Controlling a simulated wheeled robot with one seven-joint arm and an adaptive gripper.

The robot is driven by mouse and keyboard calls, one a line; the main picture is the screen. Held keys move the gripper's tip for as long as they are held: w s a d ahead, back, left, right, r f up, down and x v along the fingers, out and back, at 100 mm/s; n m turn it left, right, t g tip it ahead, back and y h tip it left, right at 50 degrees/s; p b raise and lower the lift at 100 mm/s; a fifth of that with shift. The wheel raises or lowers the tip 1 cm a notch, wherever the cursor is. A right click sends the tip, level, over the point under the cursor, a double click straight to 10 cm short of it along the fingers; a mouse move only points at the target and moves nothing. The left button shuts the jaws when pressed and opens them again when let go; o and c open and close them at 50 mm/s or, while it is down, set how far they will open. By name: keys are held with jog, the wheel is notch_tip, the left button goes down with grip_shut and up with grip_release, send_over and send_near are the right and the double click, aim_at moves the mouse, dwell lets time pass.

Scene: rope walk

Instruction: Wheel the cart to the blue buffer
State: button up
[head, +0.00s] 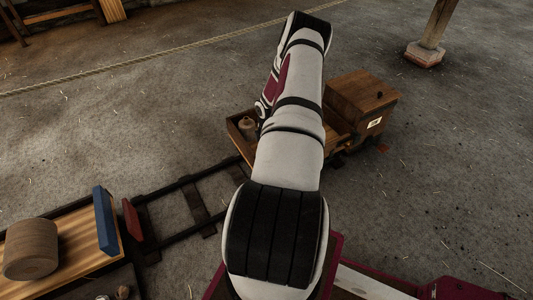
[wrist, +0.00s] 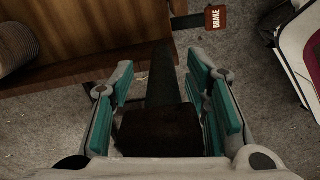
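The wooden cart (head: 362,98) sits on rails at the right of centre in the head view, partly hidden behind my arm. The blue buffer (head: 105,221) is an upright blue plate at the end of a plank platform at lower left. In the head view my gripper is hidden by the arm. In the wrist view my gripper (wrist: 161,70) has teal pads set apart on both sides of a dark upright piece (wrist: 162,85) with a wide brown block at its near end. I cannot tell whether the pads touch it. The cart's wooden side (wrist: 90,30) shows at upper left.
Rails (head: 195,205) run between the cart and the platform. A red plate (head: 132,219) stands beside the blue buffer. A BRAKE tag (wrist: 215,18) shows in the wrist view. A post (head: 430,40) stands upper right.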

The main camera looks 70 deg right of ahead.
jog(key=shift+a, duration=0.1)
notch_tip(320, 180, up, 12)
dwell(0.5)
dwell(0.5)
